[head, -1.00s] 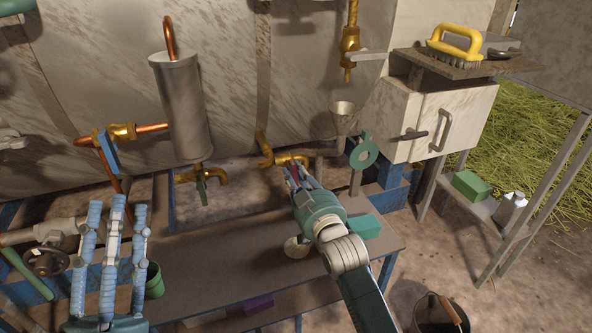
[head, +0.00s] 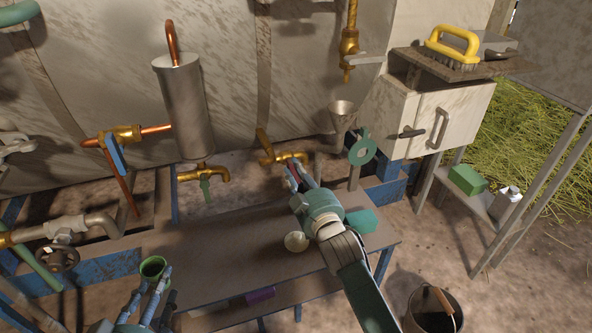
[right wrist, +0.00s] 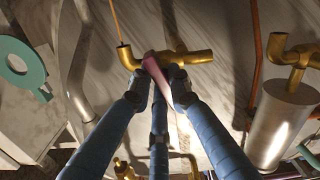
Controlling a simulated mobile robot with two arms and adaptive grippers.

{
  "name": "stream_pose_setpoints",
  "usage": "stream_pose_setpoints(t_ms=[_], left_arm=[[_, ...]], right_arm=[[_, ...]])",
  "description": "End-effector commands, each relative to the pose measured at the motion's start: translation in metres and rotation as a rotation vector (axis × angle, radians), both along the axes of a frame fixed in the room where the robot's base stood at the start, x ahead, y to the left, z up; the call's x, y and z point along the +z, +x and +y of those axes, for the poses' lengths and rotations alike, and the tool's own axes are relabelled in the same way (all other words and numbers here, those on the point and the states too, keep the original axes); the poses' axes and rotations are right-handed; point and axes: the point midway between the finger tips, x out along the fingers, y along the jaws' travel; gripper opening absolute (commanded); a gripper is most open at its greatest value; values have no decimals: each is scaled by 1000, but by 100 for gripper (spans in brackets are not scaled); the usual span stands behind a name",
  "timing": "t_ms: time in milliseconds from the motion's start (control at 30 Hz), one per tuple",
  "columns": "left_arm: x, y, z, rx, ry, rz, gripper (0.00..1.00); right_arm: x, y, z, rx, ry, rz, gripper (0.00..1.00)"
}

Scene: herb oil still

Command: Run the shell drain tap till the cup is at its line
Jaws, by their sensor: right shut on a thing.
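My right gripper (head: 292,178) is shut on a pinkish-red lever (right wrist: 157,68) at a brass tap (head: 288,158) at the back of the bench. The brass tap also shows in the right wrist view (right wrist: 200,56). Another brass tap with a green handle (head: 205,188) sits under the grey metal cylinder (head: 185,105). A green cup (head: 153,262) is at the lower left, its lower part hidden by my left gripper (head: 152,285). I cannot tell whether the fingers touch it. A pale round object (head: 296,241) is beside my right gripper; no fill line is readable.
The bench top (head: 225,250) has bare room in the middle. A funnel (head: 341,112) and a teal ring (head: 362,148) stand right of the tap. A white cabinet (head: 455,115) is at the right. A bucket (head: 435,315) stands on the floor.

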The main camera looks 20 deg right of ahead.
Motion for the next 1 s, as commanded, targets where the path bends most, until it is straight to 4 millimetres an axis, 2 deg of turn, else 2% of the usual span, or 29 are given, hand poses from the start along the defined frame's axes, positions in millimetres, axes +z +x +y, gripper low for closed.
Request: stream_pose_setpoints(t_ms=[133,167,233,267,533,667,767,1000], left_arm=[[0,0,0,0,0,-1,40],[0,0,0,0,0,-2,40],[0,0,0,0,0,-2,40],[0,0,0,0,0,-2,40],[1,0,0,0,-1,-3,40],[1,0,0,-1,-1,-3,40],[1,0,0,-1,-1,-3,40],[1,0,0,0,-1,-3,40]], right_arm=[[-1,0,0,1,1,0,0],[-1,0,0,1,1,0,19],[-1,0,0,1,1,0,33],[-1,0,0,1,1,0,37],[0,-1,0,1,2,0,37],[-1,-9,0,1,2,1,37],[-2,-24,-1,0,2,2,37],[-2,-76,-2,0,1,3,37]])
